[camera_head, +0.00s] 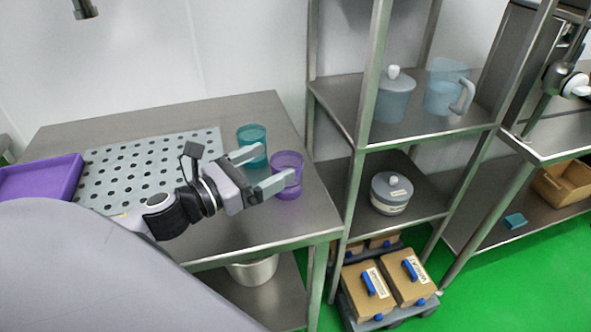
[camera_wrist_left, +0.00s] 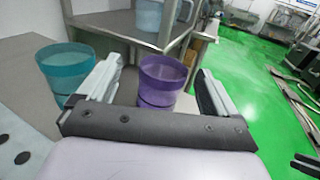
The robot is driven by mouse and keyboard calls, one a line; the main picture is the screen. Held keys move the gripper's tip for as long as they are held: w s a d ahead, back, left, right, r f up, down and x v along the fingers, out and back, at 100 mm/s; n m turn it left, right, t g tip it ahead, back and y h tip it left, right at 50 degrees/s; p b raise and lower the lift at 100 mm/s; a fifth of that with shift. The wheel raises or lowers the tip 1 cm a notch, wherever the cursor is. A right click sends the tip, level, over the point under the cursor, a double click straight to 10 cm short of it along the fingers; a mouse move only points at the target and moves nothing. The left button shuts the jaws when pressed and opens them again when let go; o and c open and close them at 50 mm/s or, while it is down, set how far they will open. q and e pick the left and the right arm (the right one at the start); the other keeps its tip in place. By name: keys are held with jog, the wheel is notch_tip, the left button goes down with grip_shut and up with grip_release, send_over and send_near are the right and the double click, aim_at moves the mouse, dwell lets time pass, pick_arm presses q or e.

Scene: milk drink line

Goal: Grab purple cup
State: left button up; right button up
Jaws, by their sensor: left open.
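The purple cup (camera_head: 287,170) stands upright near the right edge of the steel table (camera_head: 265,228). A teal cup (camera_head: 252,140) stands just behind it to the left. My left gripper (camera_head: 268,168) is open, its fingers pointing toward the purple cup. In the left wrist view the purple cup (camera_wrist_left: 162,80) shows ahead, in the gap between the two fingers (camera_wrist_left: 155,92). Nothing is held. The teal cup (camera_wrist_left: 66,74) shows outside the left finger, very near it. In the head view one finger partly covers the purple cup. My right gripper is not seen.
A perforated grey mat (camera_head: 150,170) and a purple tray (camera_head: 42,178) lie on the table to the left. A steel shelf (camera_head: 337,175) with pitchers and a lidded pot (camera_head: 391,193) stands close to the right. Bare table lies in front of the cups.

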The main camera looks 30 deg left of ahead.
aim_at(298, 155)
pick_arm(q)
jog(key=shift+d+f+p+x, duration=0.1)
jog(key=shift+p+x, duration=0.1)
jog(key=shift+x, duration=0.85)
jog(key=shift+d+f+p+x, duration=0.1)
jog(key=shift+f+p+x, duration=0.05)
jog(key=shift+x, duration=0.95)
jog(key=shift+d+f+p+x, duration=0.1)
jog(key=shift+p+x, duration=0.1)
jog(key=shift+x, duration=0.85)
jog(key=shift+s, duration=0.1)
jog(key=c, duration=1)
